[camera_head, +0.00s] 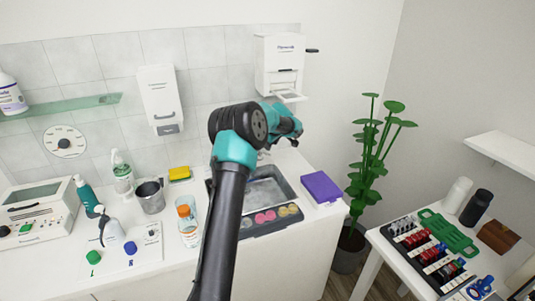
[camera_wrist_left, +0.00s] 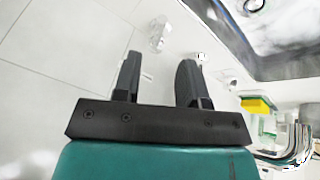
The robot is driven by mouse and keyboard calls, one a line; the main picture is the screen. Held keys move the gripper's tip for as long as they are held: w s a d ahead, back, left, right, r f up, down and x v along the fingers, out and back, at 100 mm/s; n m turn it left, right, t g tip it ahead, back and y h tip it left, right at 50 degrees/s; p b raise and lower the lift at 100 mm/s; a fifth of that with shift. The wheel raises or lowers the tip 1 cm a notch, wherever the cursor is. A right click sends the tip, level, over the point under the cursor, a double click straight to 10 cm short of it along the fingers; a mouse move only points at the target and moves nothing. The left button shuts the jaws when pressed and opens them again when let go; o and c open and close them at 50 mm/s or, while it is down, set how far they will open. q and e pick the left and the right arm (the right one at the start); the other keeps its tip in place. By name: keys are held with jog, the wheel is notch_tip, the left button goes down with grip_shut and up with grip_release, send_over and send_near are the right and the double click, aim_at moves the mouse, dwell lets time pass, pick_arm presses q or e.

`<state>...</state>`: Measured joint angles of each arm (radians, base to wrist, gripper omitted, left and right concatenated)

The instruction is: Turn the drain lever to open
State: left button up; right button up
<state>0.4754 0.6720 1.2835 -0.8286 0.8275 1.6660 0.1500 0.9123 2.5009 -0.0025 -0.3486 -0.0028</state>
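The sink (camera_head: 268,190) is a grey basin set in the white counter, partly hidden behind my left arm. It also shows at the upper right of the left wrist view (camera_wrist_left: 285,30). My left gripper (camera_wrist_left: 160,62) is open, with two dark fingers apart and nothing between them, beside the tiled wall. In the head view its fingers are hidden by the arm. A small pale fitting (camera_wrist_left: 158,33) shows beyond the fingertips, apart from them; I cannot tell if it is the drain lever. No lever is clear in the head view. My right gripper is not in view.
A yellow sponge (camera_head: 179,173), a metal cup (camera_head: 150,196) and bottles stand left of the sink. A purple block (camera_head: 321,187) lies to its right. A white dispenser (camera_head: 279,62) hangs on the wall close above my arm. A plant (camera_head: 372,150) stands right of the counter.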

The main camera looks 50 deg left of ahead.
aim_at(268, 154)
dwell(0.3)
pick_arm(q)
jog(key=shift+x, duration=3.75)
jog(key=shift+c, duration=0.5)
grip_shut()
